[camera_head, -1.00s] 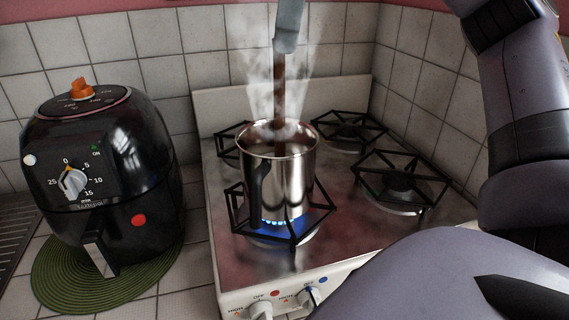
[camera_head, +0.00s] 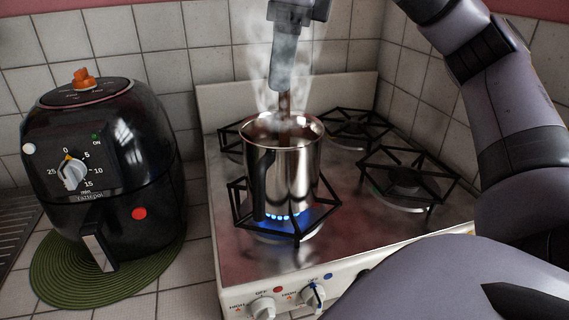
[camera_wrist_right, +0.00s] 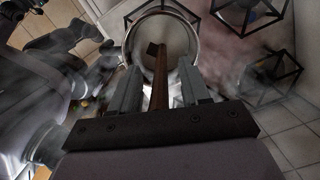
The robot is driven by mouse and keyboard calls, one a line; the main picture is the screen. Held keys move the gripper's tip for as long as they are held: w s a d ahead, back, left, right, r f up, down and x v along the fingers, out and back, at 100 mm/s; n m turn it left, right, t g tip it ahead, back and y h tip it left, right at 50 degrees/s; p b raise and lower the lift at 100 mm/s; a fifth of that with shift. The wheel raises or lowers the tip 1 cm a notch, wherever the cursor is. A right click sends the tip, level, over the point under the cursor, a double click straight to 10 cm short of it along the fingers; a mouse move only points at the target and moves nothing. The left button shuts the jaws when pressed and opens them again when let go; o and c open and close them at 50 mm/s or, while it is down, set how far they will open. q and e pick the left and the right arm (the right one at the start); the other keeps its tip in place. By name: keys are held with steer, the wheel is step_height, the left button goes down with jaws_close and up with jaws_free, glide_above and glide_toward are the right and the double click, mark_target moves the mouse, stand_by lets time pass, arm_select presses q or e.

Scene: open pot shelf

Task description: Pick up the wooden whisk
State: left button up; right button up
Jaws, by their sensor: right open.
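The wooden whisk (camera_head: 284,104) stands in a steel pot (camera_head: 297,175), its brown shaft rising from the opening. In the right wrist view the whisk (camera_wrist_right: 160,88) runs between the two fingers, with its dark lower end inside the pot (camera_wrist_right: 131,45). My right gripper (camera_head: 287,86) is above the pot, pointing down, and hides the upper part of the whisk. In the right wrist view the right gripper (camera_wrist_right: 160,74) is open, with a gap on each side of the shaft.
The pot stands on a lit burner of the stove (camera_head: 245,268), and steam rises around the gripper. Bare burner grates (camera_head: 405,178) lie to the right and behind. A black air fryer (camera_head: 105,175) stands left on a green mat (camera_head: 60,292). Tiled walls close the back and right.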

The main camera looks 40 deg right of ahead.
jaws_close()
steer(key=shift+r, duration=0.15)
step_height(320, 180, up, 18)
steer(key=p, duration=0.2)
stand_by(1.2)
stand_by(0.5)
